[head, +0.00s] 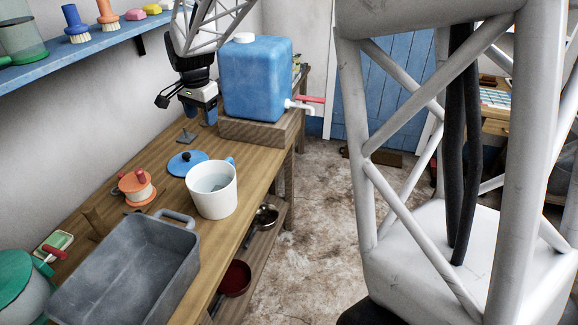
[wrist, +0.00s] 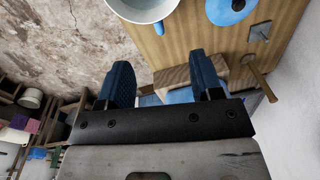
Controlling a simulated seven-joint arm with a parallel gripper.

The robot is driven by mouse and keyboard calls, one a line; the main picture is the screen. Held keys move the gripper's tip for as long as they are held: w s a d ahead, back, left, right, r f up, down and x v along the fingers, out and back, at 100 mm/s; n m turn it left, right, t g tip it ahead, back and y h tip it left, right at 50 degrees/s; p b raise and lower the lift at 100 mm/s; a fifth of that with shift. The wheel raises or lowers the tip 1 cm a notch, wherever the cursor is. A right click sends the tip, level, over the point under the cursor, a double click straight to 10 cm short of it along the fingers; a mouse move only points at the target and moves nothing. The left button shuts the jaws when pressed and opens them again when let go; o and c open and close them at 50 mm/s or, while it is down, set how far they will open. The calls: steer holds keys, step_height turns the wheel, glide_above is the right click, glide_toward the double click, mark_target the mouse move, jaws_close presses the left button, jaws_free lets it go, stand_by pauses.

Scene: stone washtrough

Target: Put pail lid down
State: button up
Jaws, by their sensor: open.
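The pail lid (head: 182,168) is a round blue disc with a dark knob. It lies flat, knob up, on the wooden bench beside the white pail (head: 212,201). The pail is upright and uncovered, with what looks like water inside and a blue part at its rim. In the wrist view the lid (wrist: 232,8) and pail (wrist: 142,12) show at the top, partly cut off. My gripper (head: 203,115) is above the bench, beyond the lid and left of the blue water container. In the wrist view my gripper (wrist: 163,80) has its blue fingers wide apart, with nothing between them.
The blue water container (head: 257,80) with a red-handled tap stands on a wooden block (head: 252,132) close to my gripper. A small metal piece (head: 186,137) lies behind the lid. A grey basin (head: 130,270) and an orange-ended spool (head: 136,188) are nearer. A blue shelf (head: 70,55) runs along the wall.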

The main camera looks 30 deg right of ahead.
steer(key=s+d+r+n, duration=0.1)
steer(key=s+r+n, duration=0.2)
steer(key=s, duration=0.7)
steer(key=s+d+r+n, duration=0.2)
steer(key=s, duration=0.8)
steer(key=s+f+n, duration=0.2)
steer(key=s+n, duration=0.1)
steer(key=s, duration=0.6)
steer(key=s+d+f+n+t, duration=0.1)
steer(key=s+n, duration=0.1)
steer(key=s, duration=0.8)
steer(key=shift+s+f+n+t, duration=0.3)
steer(key=shift+f+n, duration=0.1)
